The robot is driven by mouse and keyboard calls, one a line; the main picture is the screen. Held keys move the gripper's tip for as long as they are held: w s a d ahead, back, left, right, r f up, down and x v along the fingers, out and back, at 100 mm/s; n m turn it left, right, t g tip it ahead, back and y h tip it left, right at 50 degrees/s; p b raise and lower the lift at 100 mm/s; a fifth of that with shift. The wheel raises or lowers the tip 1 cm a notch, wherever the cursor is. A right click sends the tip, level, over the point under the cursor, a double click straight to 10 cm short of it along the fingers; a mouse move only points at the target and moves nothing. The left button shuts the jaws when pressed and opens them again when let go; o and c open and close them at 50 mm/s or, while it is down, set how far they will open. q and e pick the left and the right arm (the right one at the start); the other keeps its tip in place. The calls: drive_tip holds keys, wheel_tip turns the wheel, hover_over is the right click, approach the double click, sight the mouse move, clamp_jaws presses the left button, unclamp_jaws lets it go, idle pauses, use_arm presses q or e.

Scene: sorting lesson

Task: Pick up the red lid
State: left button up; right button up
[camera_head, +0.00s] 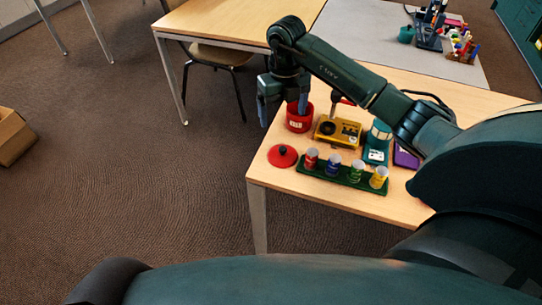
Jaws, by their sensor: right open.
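The red lid (283,156) lies flat on the wooden table near its left front corner, with a small dark knob on top. My right gripper (283,113) is open, fingers pointing down, above and behind the lid and apart from it. One finger hangs over the table's left edge, the other in front of the red pot (297,123). The gripper holds nothing that I can see. The red pot stands behind the lid, partly covered by a finger. My left gripper is not in view.
Right of the lid, a green rack (318,172) holds several coloured cans. Behind it stand a yellow device (336,131), a teal device (377,143) and a purple item (405,157), partly hidden by my arm. A chair (217,57) stands under the farther table.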

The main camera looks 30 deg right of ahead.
hover_over(283, 148)
drive_tip(key=f, duration=0.7)
drive_tip(key=shift+w+f, duration=0.25)
drive_tip(key=shift+w, duration=0.1)
drive_tip(key=f, duration=0.4)
drive_tip(key=shift+s+a+f+p, duration=0.1)
drive_tip(key=shift+s+p, duration=0.2)
drive_tip(key=shift+s, duration=0.1)
drive_tip(key=shift+f, duration=0.5)
drive_tip(key=shift+c, duration=0.6)
